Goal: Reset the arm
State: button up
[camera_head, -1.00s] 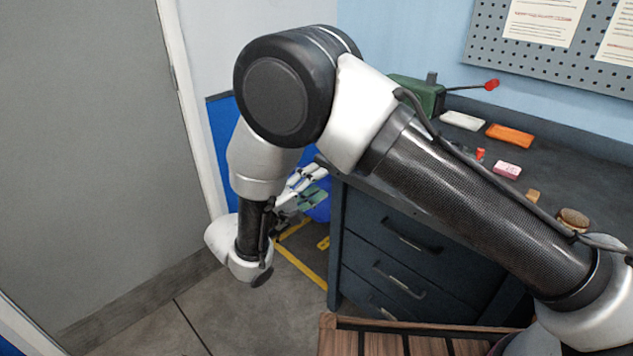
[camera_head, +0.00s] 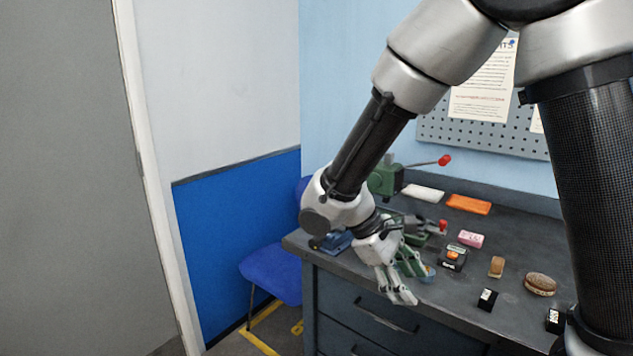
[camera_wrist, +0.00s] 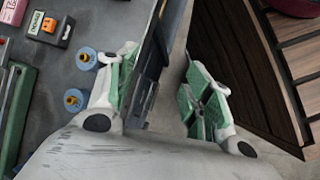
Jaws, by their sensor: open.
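My gripper (camera_head: 408,282) hangs from my arm over the front left edge of the dark workbench in the head view. Its fingers point down and to the right. In the wrist view my gripper (camera_wrist: 165,100) has its two green-padded fingers spread wide apart. Nothing is between the fingers except the bench edge and the floor seen beyond them. My arm reaches up from the gripper and bends at the top right of the head view.
The workbench (camera_head: 520,310) holds a green press (camera_head: 385,180), an orange block (camera_head: 468,204), a pink block (camera_head: 470,239), a brush (camera_head: 540,284) and small black boxes. A blue chair (camera_head: 272,273) stands left of it. A slatted wooden surface (camera_wrist: 250,60) shows in the wrist view.

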jog(key=s+d+r+m+t+y, duration=0.2)
jog(key=s+d+r+m+y, duration=0.1)
jog(key=s+d+r+m, duration=0.2)
jog(key=s+d+r+m+t+y, duration=0.3)
jog(key=s+d+r+m+y, duration=0.1)
jog(key=d+r, duration=0.6)
jog(key=s+d+m, duration=0.1)
jog(key=s+d, duration=0.1)
jog(key=d, duration=0.1)
jog(key=shift+d, duration=0.4)
jog(key=shift+c, duration=0.3)
